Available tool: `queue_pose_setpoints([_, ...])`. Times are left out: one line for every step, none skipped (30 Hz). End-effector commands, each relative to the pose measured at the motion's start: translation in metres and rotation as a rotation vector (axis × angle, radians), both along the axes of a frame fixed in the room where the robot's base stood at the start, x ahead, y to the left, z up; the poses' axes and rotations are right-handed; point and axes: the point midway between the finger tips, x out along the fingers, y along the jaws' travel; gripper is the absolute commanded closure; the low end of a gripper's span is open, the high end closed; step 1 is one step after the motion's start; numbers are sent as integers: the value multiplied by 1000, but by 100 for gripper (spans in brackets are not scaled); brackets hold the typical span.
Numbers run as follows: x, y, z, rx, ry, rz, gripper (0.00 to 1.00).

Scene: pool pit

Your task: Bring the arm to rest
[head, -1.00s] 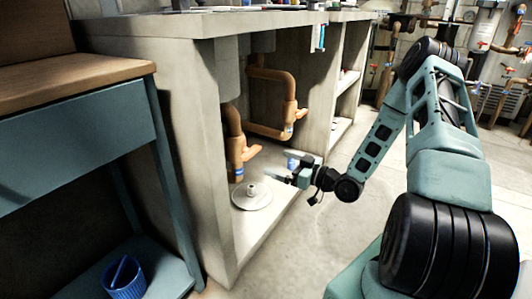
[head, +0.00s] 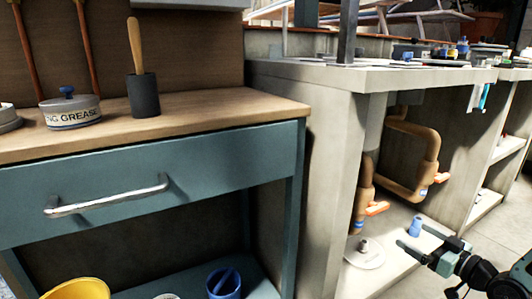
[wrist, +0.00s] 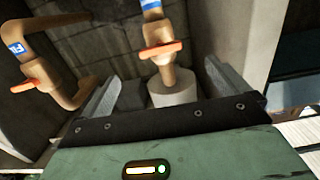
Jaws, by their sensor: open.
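My gripper (head: 412,237) is at the lower right of the head view, in front of the concrete counter's open lower bay. In the wrist view its two fingers (wrist: 160,78) stand wide apart with nothing held between them. Beyond them are copper pipes with orange valve handles (wrist: 160,49) and a pale cylindrical piece (wrist: 172,90). Only the outer part of my arm shows at the right edge of the head view; the rest is out of frame.
A round grey plate (head: 368,262) and a small blue item (head: 416,226) are on the bay floor near my gripper. Copper pipes (head: 424,160) fill the bay. A teal drawer bench (head: 150,195) stands left, with a grease tin (head: 70,112) on top.

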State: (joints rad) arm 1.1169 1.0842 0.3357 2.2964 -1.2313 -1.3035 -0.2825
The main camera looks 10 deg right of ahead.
Motion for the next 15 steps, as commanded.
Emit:
queue_pose_setpoints([5,6,-1,-32,45,16,0])
queue_pose_setpoints([8,9,-2,-55,83,24,0])
queue_pose_setpoints([12,14,-5,-91,143,32,0])
queue_pose_setpoints([15,18,-7,-123,195,37,0])
queue_pose_setpoints([18,21,-9,-155,250,38,0])
queue_pose_setpoints([21,26,-10,-201,328,38,0])
queue_pose_setpoints([22,29,-10,-234,385,32,0])
queue_pose_setpoints([22,31,-10,-265,441,23,0])
queue_pose_setpoints([22,35,-7,-303,511,9,0])
queue_pose_setpoints([20,37,-5,-328,563,-6,0])
queue_pose_setpoints([19,40,-1,-351,612,-21,0])
queue_pose_setpoints([15,44,5,-377,673,-47,0])
queue_pose_setpoints([12,48,10,-393,717,-65,0])
queue_pose_setpoints([8,51,15,-405,760,-88,0])
queue_pose_setpoints([1,57,24,-417,814,-115,0])
